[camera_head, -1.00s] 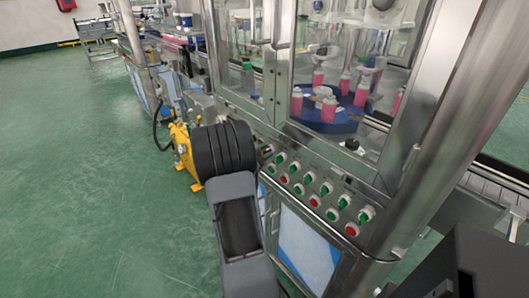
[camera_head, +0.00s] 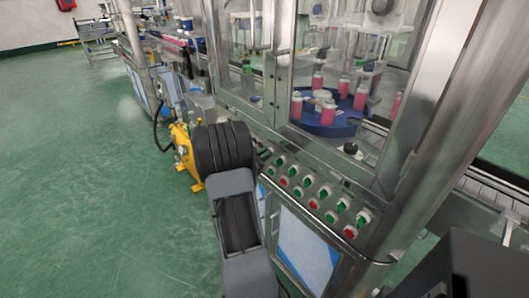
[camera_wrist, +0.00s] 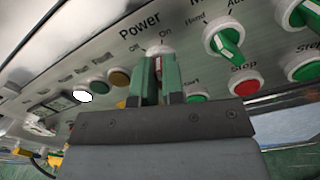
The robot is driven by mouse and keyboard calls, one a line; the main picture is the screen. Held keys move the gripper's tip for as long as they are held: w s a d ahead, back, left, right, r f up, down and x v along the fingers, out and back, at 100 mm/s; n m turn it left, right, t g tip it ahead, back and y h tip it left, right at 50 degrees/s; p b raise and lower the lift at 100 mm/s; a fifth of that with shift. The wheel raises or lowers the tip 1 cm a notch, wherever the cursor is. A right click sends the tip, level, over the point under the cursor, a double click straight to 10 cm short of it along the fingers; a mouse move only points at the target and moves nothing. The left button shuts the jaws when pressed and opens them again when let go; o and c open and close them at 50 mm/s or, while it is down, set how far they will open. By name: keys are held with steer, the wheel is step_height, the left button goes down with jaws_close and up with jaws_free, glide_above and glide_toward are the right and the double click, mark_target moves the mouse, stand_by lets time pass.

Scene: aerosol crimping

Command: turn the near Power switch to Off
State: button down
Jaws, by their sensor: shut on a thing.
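The Power switch (camera_wrist: 158,64) is in the upper middle of the wrist view, under the printed word Power, with Off at its left and On above it. Its pale collar and a thin red and white strip of its handle show between the fingers. My gripper (camera_wrist: 158,78) has its two green-looking fingers shut on the handle, one on each side. The fingers hide most of the handle, so its exact angle is hard to tell. In the head view my arm hides my gripper, and I cannot make out the Power switch there.
A steel panel carries green selector switches (camera_wrist: 224,41) and a red Stop button (camera_wrist: 243,87) to the right. Glass doors enclose pink bottles (camera_head: 328,112) above the panel. Green floor (camera_head: 90,190) is open at left.

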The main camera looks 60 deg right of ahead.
steer(key=shift+w+n+p, duration=0.2)
steer(key=shift+n+p, duration=3.3)
steer(key=shift+n, duration=1.2)
steer(key=shift+f, duration=0.1)
steer(key=c, duration=1.2)
jaws_free()
steer(key=shift+d, duration=0.1)
steer(key=b+v, duration=0.1)
steer(key=v, duration=1.3)
